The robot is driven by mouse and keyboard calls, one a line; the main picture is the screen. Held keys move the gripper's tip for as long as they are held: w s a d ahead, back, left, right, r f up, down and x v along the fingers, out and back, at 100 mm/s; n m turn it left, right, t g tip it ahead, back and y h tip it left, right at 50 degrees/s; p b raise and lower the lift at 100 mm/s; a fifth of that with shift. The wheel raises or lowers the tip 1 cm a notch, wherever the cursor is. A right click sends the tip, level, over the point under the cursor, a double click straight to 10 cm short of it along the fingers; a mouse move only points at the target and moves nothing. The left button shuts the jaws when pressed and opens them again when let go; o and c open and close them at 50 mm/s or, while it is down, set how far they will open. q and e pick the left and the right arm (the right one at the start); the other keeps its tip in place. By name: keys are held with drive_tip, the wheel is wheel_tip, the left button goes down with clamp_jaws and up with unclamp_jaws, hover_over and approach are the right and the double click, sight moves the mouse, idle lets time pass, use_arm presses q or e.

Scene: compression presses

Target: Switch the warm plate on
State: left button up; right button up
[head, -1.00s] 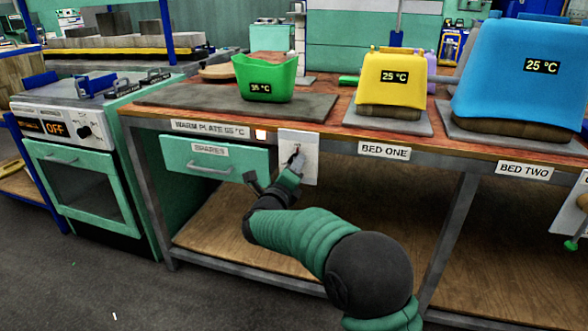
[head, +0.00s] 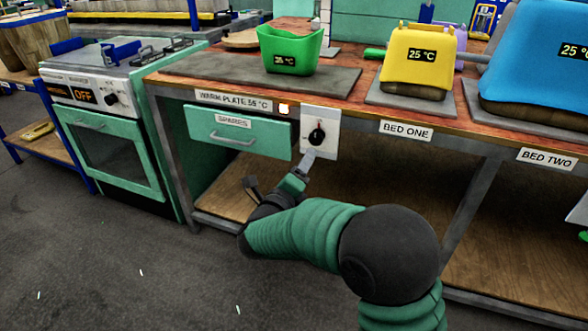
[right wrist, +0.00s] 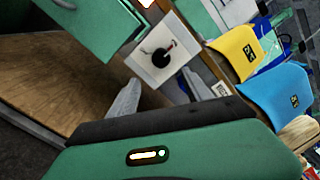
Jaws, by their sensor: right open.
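The warm plate (head: 215,84) is a dark grey slab on the left of the bench, labelled WARM PLATE 55 °C. Its black rotary knob (head: 316,136) sits on a white panel under the bench edge; the knob also shows in the right wrist view (right wrist: 160,57), beside a small red mark. The small indicator light (head: 284,108) left of the panel glows orange-white. My right gripper (head: 306,162) is just below the knob, apart from it. In the right wrist view the gripper (right wrist: 160,92) has its fingers spread with nothing between them. My left gripper is out of view.
A green bucket (head: 290,50) stands on the warm plate. Yellow (head: 418,62) and blue (head: 540,65) covered shapes stand on beds to the right. An oven (head: 105,125) reading OFF stands left.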

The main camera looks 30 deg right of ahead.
drive_tip(key=p+v, duration=0.1)
drive_tip(key=v, duration=0.5)
drive_tip(key=shift+f, duration=0.1)
drive_tip(key=a+f+n+y+p, duration=0.25)
drive_tip(key=a+n+y, duration=0.3)
drive_tip(key=n, duration=0.45)
drive_tip(key=a+f+n+y+p, duration=0.2)
drive_tip(key=a+f+n+y, duration=0.2)
drive_tip(key=n+y, duration=0.45)
drive_tip(key=s+d+f+n+g+p, duration=0.1)
drive_tip(key=s+f+n+g, duration=0.35)
drive_tip(key=s+n, duration=0.5)
drive_tip(key=s+f+n+g+p, duration=0.1)
drive_tip(key=s+f+n+g, duration=0.4)
drive_tip(key=s, duration=0.7)
wheel_tip(320, 180, up, 39)
drive_tip(key=n+p, duration=0.1)
drive_tip(key=p, duration=3.7)
drive_tip(key=shift+w+f, duration=0.2)
drive_tip(key=shift+w, duration=0.25)
